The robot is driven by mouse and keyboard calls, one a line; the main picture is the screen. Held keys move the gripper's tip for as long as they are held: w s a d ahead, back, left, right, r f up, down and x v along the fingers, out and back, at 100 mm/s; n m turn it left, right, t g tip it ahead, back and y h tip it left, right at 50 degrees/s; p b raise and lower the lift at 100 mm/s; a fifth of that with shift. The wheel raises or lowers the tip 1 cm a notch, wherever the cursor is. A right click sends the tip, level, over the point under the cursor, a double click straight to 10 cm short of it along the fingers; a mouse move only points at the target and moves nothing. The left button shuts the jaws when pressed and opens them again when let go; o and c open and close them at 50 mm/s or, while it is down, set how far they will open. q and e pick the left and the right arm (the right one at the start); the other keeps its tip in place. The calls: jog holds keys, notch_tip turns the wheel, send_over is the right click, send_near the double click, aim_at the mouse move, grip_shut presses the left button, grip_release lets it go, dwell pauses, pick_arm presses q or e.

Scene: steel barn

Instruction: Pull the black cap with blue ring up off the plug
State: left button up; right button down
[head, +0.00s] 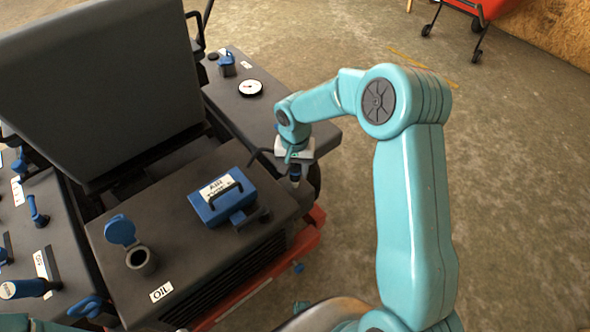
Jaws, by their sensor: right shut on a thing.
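My right gripper (294,164) points down at the right edge of the dark machine's housing. It is shut on a small dark piece, the black cap (295,175), with a bluish band low on it. A black cable runs from the housing up to the gripper. The cap's upper part is hidden by the jaws. The plug cannot be made out, so I cannot tell whether the cap still touches it. My left gripper is not in view.
A blue box (221,199) with a black handle sits on the housing, left of the gripper. An open blue-lidded oil filler (139,258) stands at front left. A large grey seat back (95,90) rises behind. Concrete floor lies free at right.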

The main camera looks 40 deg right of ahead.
aim_at(296, 168)
jog(key=shift+r, duration=0.1)
jog(key=c, duration=0.8)
grip_release()
jog(key=shift+a, duration=0.1)
jog(key=shift+s+r, duration=0.15)
notch_tip(296, 168, up, 16)
jog(key=shift+r+p, duration=0.2)
jog(key=shift+p, duration=0.5)
jog(key=shift+s+f, duration=0.1)
